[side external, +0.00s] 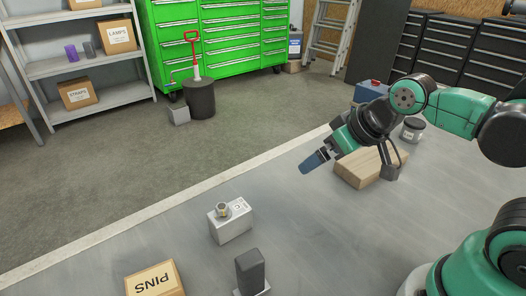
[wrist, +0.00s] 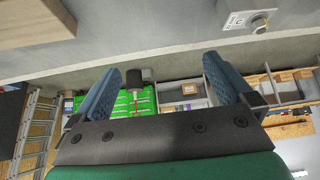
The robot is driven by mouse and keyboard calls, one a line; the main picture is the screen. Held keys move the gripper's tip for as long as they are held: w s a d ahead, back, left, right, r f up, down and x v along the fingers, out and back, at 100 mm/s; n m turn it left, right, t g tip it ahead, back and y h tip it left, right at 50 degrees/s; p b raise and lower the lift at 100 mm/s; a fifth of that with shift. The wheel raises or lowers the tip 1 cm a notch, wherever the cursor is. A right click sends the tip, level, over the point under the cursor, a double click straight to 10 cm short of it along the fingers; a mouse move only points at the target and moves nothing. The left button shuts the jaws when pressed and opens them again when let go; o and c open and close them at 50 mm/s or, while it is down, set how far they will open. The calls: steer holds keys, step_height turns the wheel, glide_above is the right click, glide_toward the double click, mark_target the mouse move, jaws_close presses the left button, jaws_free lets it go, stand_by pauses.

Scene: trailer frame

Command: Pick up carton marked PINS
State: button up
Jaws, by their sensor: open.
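The carton marked PINS (side external: 155,281) is a brown box at the bottom left of the side external view, partly cut off by the frame's lower edge. Its label reads upside down there. It does not show in the wrist view. My gripper (side external: 313,162) is in the air above the grey table, well up and to the right of the carton. In the wrist view my gripper (wrist: 170,84) has its two blue fingers spread wide apart with nothing between them.
Shelves (side external: 92,59) and green drawers (side external: 215,35) stand beyond the table.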

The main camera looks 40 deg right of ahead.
steer(key=w+a+f+n+g+y, duration=0.1)
steer(key=w+a+n+y, duration=0.15)
steer(key=a+n, duration=0.2)
steer(key=w+a+f+n+g+y, duration=0.2)
steer(key=a+n+y, duration=0.15)
steer(key=a, duration=0.25)
steer(key=n+g+y, duration=0.4)
steer(key=n+y, duration=0.3)
steer(key=n, duration=0.3)
glide_toward(153, 281)
steer(key=x, duration=1)
steer(key=shift+a+f, duration=0.1)
steer(key=shift+a, duration=0.05)
steer(key=c, duration=1.4)
